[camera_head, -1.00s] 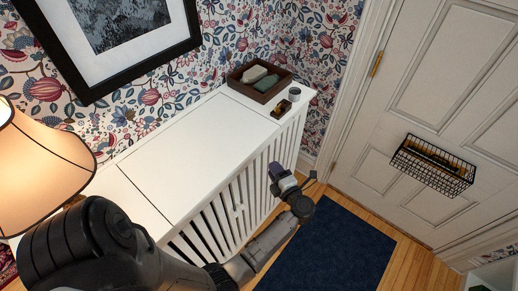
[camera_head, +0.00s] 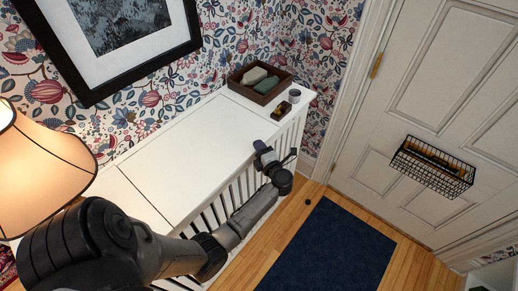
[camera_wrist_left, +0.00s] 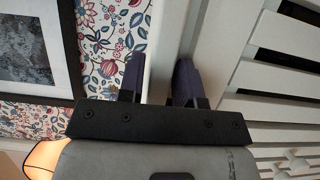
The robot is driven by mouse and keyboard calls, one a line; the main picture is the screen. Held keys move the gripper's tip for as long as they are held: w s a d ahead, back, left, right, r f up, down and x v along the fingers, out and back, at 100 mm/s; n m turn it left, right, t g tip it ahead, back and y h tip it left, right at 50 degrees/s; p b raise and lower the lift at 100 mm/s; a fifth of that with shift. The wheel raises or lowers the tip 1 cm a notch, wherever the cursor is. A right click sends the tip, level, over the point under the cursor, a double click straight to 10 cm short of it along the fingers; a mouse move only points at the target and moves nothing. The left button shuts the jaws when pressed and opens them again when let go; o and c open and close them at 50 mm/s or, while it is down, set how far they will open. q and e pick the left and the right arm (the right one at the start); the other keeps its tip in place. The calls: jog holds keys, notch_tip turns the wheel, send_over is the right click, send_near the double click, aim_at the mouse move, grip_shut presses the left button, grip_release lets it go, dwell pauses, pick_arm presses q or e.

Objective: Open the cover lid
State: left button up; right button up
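The cover lid (camera_head: 190,150) is the flat white panel on top of the slatted white radiator cover; it lies flat and closed, with a thin seam around it. My left gripper (camera_head: 262,150) is at the lid's front edge, toward its right end. In the left wrist view its two dark purple fingers (camera_wrist_left: 160,80) are apart, with a white edge (camera_wrist_left: 165,45) of the cover showing between and beyond them. I cannot tell whether a finger touches the lid. My right gripper is not in view.
A brown tray (camera_head: 246,91), a grey cup (camera_head: 294,95) and a small dark-and-gold object (camera_head: 281,110) stand on the cover's right end. A lit lamp (camera_head: 40,170) is at the left. A picture frame (camera_head: 110,84) hangs above. A blue mat (camera_head: 330,250) lies before the door.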

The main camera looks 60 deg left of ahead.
pick_arm(q)
grip_shut()
jog(key=shift+r, duration=0.1)
dwell(0.3)
